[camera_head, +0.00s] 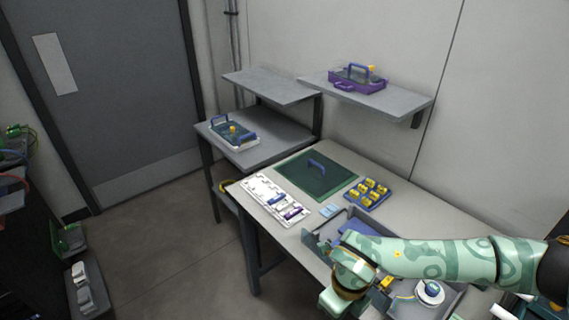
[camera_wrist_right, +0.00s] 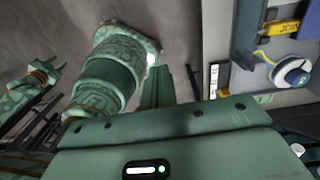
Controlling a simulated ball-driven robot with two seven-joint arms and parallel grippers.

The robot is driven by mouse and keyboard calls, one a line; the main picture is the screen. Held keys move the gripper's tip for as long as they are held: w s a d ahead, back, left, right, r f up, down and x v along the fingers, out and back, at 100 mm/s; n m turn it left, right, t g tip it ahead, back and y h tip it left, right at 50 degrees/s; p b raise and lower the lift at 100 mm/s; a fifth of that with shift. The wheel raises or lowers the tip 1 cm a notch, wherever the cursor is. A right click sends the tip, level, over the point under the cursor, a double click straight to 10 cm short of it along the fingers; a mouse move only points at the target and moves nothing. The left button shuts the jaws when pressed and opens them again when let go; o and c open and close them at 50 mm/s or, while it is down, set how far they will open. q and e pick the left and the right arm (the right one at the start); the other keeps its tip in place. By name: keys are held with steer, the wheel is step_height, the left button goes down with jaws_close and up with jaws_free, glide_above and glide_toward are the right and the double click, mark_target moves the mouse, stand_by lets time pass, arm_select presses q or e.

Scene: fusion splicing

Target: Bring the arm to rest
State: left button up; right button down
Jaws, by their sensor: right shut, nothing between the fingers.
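My right arm (camera_head: 450,262) reaches in from the right in the head view, over the front of the workbench. Its hand (camera_head: 338,298) hangs at the bench's front edge, pointing down and partly cut off by the picture's lower edge. In the right wrist view the narrow green fingers (camera_wrist_right: 157,88) are together, with nothing seen between them. My left arm is outside the head view. A patterned green part with prongs at the left of the wrist view (camera_wrist_right: 40,80) looks like my left gripper; its opening is unclear.
The workbench carries a green mat (camera_head: 335,188), a white rack (camera_head: 262,190), a blue tray of yellow pieces (camera_head: 350,204) and a grey tray (camera_head: 312,243) partly under my arm. A white-and-blue spool (camera_head: 430,291) lies near my arm. The floor (camera_head: 175,255) left of the bench is clear.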

steer(key=a+f+m+g+y, duration=0.1)
steer(key=a+f+m+y, duration=0.1)
steer(key=a+m+y, duration=0.95)
steer(key=w+d+f+m+t+y, duration=0.1)
steer(key=w+f+m+t, duration=0.3)
steer(key=f+m+t, duration=0.45)
steer(key=s+d+f+m+t+h, duration=0.25)
steer(key=d+f+m+h, duration=0.25)
steer(key=d+f+m, duration=0.35)
steer(key=s+d+f+m+g+h, duration=0.2)
steer(key=s+d+f+m+h, duration=0.25)
steer(key=s+d+f, duration=0.45)
steer(key=s+d+f+m+g+h, duration=0.1)
steer(key=s+d+f+m+g, duration=0.1)
steer(key=s, duration=0.8)
steer(key=s+d+f+m+g+h, duration=0.1)
steer(key=s+d+f+m+g, duration=0.1)
steer(key=s, duration=0.8)
steer(key=s+d+f+m+g+h, duration=0.1)
steer(key=s+d+f+m+g, duration=0.1)
steer(key=s+f, duration=0.4)
steer(key=s+m+g, duration=0.1)
steer(key=s, duration=0.2)
steer(key=shift+s+d, duration=0.2)
steer(key=shift+s, duration=0.2)
